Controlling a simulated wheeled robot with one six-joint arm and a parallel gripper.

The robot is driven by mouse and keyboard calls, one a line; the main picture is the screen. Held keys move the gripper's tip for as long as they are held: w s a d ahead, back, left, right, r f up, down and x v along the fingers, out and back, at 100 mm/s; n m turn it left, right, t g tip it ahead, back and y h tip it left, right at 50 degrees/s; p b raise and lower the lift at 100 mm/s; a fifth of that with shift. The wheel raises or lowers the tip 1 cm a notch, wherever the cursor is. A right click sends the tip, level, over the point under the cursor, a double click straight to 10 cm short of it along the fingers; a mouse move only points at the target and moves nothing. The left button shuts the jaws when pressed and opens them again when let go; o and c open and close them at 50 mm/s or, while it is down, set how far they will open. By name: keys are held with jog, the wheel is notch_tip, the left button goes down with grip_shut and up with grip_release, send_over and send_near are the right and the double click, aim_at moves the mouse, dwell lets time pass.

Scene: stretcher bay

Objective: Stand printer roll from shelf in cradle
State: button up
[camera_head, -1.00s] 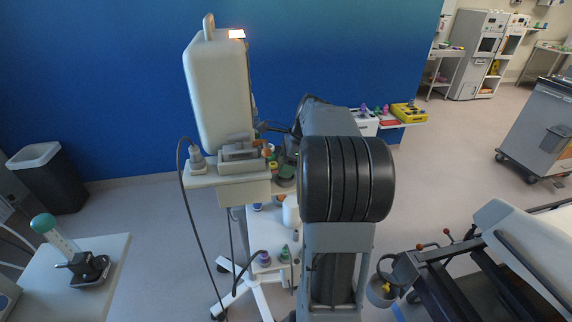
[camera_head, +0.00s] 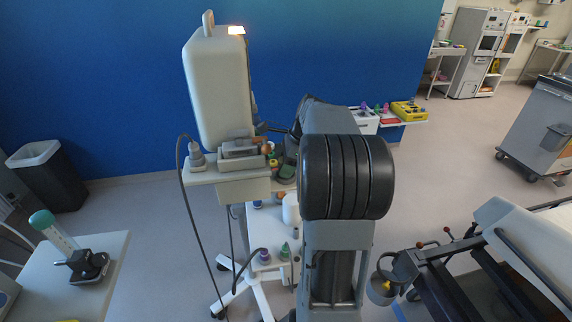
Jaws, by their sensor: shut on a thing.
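My arm's thick dark links fill the middle of the head view and block what lies behind them. My gripper and its fingertips do not show, so what they hold is hidden. I cannot pick out the printer roll or its cradle for sure. A pale rounded item (camera_head: 291,209), partly hidden by my arm, is at the lower level of the wheeled stand; I cannot tell what it is. The stand's upper shelf (camera_head: 200,176) carries a tall cream device (camera_head: 218,90), a grey block-like unit (camera_head: 240,150) and several small coloured items.
A side table (camera_head: 105,245) with a green-capped tube in a dark holder (camera_head: 88,267) is at lower left. A bin (camera_head: 45,175) stands by the blue wall. A stretcher (camera_head: 525,240) is at right. A wall shelf (camera_head: 405,124) holds a yellow box (camera_head: 408,111). Floor is open at centre right.

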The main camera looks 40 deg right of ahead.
jog(key=shift+f, duration=0.25)
jog(key=shift+r, duration=0.25)
jog(key=shift+r+p, duration=0.6)
jog(key=shift+p, duration=0.25)
jog(key=o, duration=1)
jog(key=shift+r, duration=0.1)
jog(key=v, duration=1.3)
jog(key=shift+d+r+b, duration=0.2)
jog(key=shift+b, duration=0.15)
jog(key=shift+s, duration=0.15)
